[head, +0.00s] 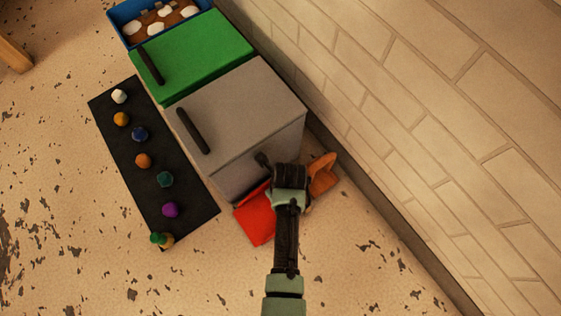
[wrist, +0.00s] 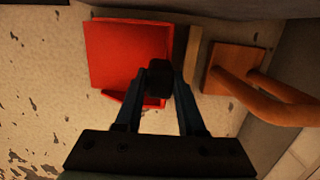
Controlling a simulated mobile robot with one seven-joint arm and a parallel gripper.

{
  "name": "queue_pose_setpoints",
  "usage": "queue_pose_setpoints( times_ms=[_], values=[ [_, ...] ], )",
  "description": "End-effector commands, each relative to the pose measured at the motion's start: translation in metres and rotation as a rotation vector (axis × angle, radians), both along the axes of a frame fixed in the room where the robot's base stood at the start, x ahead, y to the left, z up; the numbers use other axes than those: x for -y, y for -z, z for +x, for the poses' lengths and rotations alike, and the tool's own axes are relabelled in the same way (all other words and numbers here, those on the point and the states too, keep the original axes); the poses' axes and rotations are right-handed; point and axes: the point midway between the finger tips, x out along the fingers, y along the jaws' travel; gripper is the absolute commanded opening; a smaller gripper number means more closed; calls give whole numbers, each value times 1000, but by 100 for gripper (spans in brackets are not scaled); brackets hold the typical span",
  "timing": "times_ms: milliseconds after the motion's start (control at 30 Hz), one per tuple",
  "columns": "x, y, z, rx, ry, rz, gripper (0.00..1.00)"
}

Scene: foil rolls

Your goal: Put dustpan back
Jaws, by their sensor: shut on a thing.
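The red dustpan (head: 254,222) is by the near end of the grey box, partly hidden behind my arm. In the wrist view the dustpan (wrist: 125,50) shows its red pan at upper left, with a dark block, apparently its handle, between my fingertips. My gripper (wrist: 160,80) is shut on the dustpan. In the head view my gripper (head: 280,172) is beside the near face of the grey box. I cannot tell whether the dustpan touches the box or the floor.
The grey lidded box (head: 240,110), a green lidded box (head: 195,52) and an open blue bin (head: 118,22) line the brick wall (head: 420,90). An orange-brown object with a curved handle (head: 322,178) is right of my gripper. Floor at front left is clear.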

Motion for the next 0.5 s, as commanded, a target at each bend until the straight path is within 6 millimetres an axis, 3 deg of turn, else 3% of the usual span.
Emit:
queue_pose_setpoints(
  times_ms=[400,433,500],
  values=[
    [0,7,0,0,0,0,0],
    [0,6,0,0,0,0,44],
    [0,6,0,0,0,0,56]
  ],
)
